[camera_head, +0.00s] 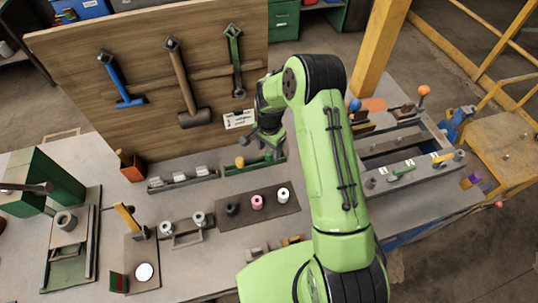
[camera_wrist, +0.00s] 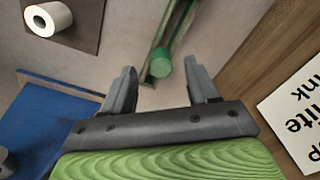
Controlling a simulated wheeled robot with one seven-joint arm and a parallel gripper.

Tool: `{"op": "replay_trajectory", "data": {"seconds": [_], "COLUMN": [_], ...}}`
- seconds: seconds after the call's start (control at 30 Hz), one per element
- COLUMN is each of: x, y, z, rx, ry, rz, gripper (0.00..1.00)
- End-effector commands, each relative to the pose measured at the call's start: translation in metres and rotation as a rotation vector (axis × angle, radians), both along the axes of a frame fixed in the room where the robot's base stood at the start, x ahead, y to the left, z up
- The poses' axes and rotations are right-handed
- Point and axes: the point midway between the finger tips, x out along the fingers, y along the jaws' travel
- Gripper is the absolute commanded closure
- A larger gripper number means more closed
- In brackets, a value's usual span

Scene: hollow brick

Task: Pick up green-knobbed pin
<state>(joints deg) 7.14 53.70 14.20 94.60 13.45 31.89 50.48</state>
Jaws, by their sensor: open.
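The green-knobbed pin (camera_wrist: 161,65) shows in the wrist view as a round green knob in or beside a narrow green tray (camera_wrist: 172,40). My gripper (camera_wrist: 162,82) is open and empty, with one finger on each side of the view and the knob just beyond and between the fingertips. I cannot tell the exact gap to the knob. In the head view my gripper (camera_head: 268,143) hangs above the right part of the green tray (camera_head: 235,171), where a yellow knob (camera_head: 240,162) also stands. The green knob is not clearly visible there, probably hidden by my gripper.
The wooden tool board (camera_head: 150,75) stands close behind my gripper, with a white label card (camera_head: 239,119). A dark plate (camera_head: 228,217) with several spools lies in front of the tray. A grey rack (camera_head: 185,182) is left of it. A blue surface (camera_wrist: 45,125) shows in the wrist view.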

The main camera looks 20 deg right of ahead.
Motion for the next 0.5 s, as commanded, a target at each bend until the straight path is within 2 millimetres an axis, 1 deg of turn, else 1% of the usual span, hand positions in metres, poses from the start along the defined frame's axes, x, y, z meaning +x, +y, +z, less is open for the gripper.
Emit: {"op": "replay_trajectory", "data": {"seconds": [0.03,0.13,0.2,0.37,0.47,0.5], "x": [-0.001,0.000,0.000,0.000,0.000,0.000], "y": [0.000,0.000,0.000,0.000,0.000,0.000], "z": [-0.009,-0.023,-0.026,-0.026,-0.026,-0.026], "rx": [0.001,0.000,0.000,0.000,0.000,0.000], "ry": [0.004,0.001,-0.001,-0.001,-0.001,-0.001], "rz": [0.000,0.000,0.000,0.000,0.000,0.000], "gripper": [0.41,0.41,0.41,0.41,0.55,0.61]}}
